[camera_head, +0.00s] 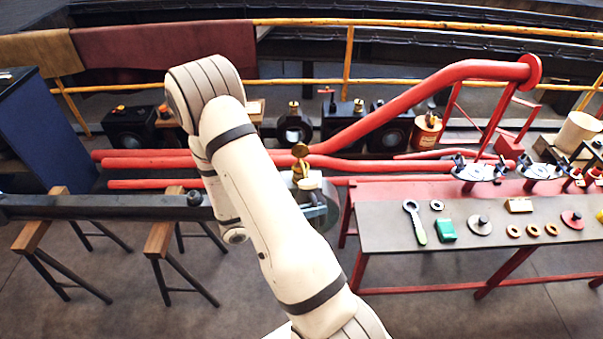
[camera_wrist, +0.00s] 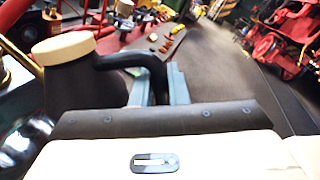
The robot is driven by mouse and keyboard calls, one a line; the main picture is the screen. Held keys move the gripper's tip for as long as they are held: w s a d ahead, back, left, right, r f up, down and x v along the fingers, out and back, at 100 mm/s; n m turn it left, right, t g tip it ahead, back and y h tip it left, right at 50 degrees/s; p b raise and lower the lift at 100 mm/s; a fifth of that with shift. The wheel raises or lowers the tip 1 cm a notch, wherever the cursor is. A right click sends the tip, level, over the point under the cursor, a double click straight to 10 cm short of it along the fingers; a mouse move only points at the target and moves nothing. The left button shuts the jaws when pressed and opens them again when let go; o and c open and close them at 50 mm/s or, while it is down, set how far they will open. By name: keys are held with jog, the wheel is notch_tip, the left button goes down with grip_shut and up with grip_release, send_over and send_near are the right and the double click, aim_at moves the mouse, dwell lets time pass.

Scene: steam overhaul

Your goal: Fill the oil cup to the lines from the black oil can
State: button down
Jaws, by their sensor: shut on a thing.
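The black oil can (camera_wrist: 78,88), with a cream lid (camera_wrist: 64,48), stands close in front of my wrist camera. Its curved black handle (camera_wrist: 125,61) runs into the blue-grey jaws of my gripper (camera_wrist: 160,86), which is shut on it. The can's spout cannot be made out. In the head view my arm hides the gripper and most of what it holds. A brass fitting (camera_head: 300,152), which looks like the oil cup, rises just right of my forearm, above a round grey rod end (camera_head: 325,208). Its lines and oil level cannot be read.
A dark rod (camera_head: 90,207) lies across wooden-topped trestles (camera_head: 160,238) at left. Red pipes (camera_head: 400,105) cross behind my arm. Floor shows in front of the bench.

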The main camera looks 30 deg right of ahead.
aim_at(314, 221)
jog(key=shift+r, duration=0.15)
jog(key=shift+w+r+n+p, duration=0.15)
jog(key=shift+r+n+p, duration=0.15)
jog(key=shift+r+p, duration=0.45)
jog(key=shift+f, duration=0.3)
dwell(1.5)
jog(key=shift+m, duration=0.8)
jog(key=f+b, duration=0.4)
jog(key=b, duration=0.1)
jog(key=shift+s+a+f, duration=0.1)
jog(key=shift+s+f, duration=0.05)
jog(key=shift+s, duration=0.15)
jog(key=shift+s+f+m+b, duration=0.1)
jog(key=shift+f+m+b, duration=0.4)
jog(key=shift+b, duration=0.5)
jog(key=f+m+b, duration=0.1)
jog(key=b, duration=0.1)
jog(key=f+b, duration=0.2)
jog(key=f+m+h+b, duration=0.1)
jog(key=b, duration=0.1)
jog(key=shift+w+f+m, duration=0.15)
jog(key=shift+w+m, duration=0.15)
jog(key=shift+w, duration=0.05)
jog(key=shift+w+f+m+b, duration=0.1)
jog(key=shift+f+m+b, duration=0.3)
jog(key=shift+b, duration=0.6)
jog(key=shift+r, duration=0.2)
